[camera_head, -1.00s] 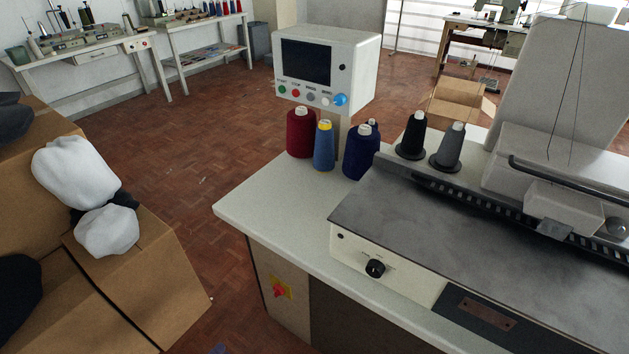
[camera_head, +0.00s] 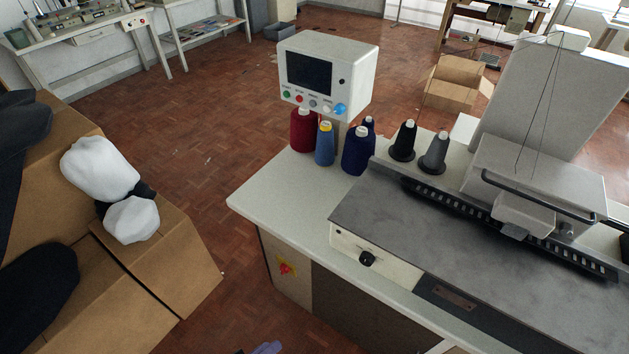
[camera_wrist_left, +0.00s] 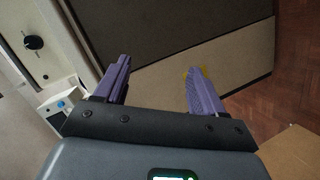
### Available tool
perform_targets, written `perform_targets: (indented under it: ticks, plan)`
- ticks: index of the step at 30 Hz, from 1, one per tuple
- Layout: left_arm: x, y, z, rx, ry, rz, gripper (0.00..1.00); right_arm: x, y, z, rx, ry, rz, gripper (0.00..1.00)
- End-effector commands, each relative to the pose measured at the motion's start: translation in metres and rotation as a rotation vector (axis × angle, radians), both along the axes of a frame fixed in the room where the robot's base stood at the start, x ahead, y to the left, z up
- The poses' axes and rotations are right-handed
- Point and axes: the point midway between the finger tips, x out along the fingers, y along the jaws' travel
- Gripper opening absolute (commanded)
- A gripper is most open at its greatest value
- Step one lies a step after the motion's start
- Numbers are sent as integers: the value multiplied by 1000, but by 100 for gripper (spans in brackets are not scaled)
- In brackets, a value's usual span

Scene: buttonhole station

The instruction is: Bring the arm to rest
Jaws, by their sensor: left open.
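My left gripper (camera_wrist_left: 160,85) is open and empty in the left wrist view, with its two purple fingers well apart. In the head view only a bit of the left gripper (camera_head: 266,348) shows at the bottom edge, low in front of the machine table (camera_head: 265,205). Its fingers look clear of the table's side panel, though the gap is hard to judge. My right gripper is not in view.
The buttonhole machine (camera_head: 400,225) and a control box (camera_head: 328,72) stand on the table, with several thread cones between them, one red (camera_head: 302,132). Cardboard boxes (camera_head: 180,250) bearing white rounded bundles (camera_head: 132,219) stand at left. Bare floor (camera_head: 215,180) lies between.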

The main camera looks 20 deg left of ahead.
Motion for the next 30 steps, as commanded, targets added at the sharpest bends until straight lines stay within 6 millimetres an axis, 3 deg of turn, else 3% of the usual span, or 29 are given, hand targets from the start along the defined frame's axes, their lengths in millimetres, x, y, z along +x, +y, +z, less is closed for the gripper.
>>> perform_targets:
  ticks: [1, 7, 12, 15, 19, 22, 25, 26, 27, 30]
  plan:
    - [4, -12, 36, 94, -6, -18, 70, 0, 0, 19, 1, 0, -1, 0]
    - [12, -24, 124, 468, 38, -55, 70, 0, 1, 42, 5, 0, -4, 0]
    - [2, -13, 191, 716, 133, -91, 70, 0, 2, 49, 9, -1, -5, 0]
    - [-10, -4, 218, 820, 202, -132, 70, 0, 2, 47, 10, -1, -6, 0]
    - [-33, 9, 239, 918, 304, -212, 70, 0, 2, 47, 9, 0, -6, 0]
    - [-55, 18, 240, 979, 400, -299, 70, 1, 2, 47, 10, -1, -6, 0]
    - [-82, 25, 228, 1047, 503, -449, 70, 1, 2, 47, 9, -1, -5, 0]
    - [-82, 25, 236, 1069, 487, -478, 70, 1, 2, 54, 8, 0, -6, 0]
    - [-80, 25, 256, 1064, 484, -468, 70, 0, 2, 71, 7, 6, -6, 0]
    - [-80, 25, 280, 1063, 485, -466, 70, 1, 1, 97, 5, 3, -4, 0]
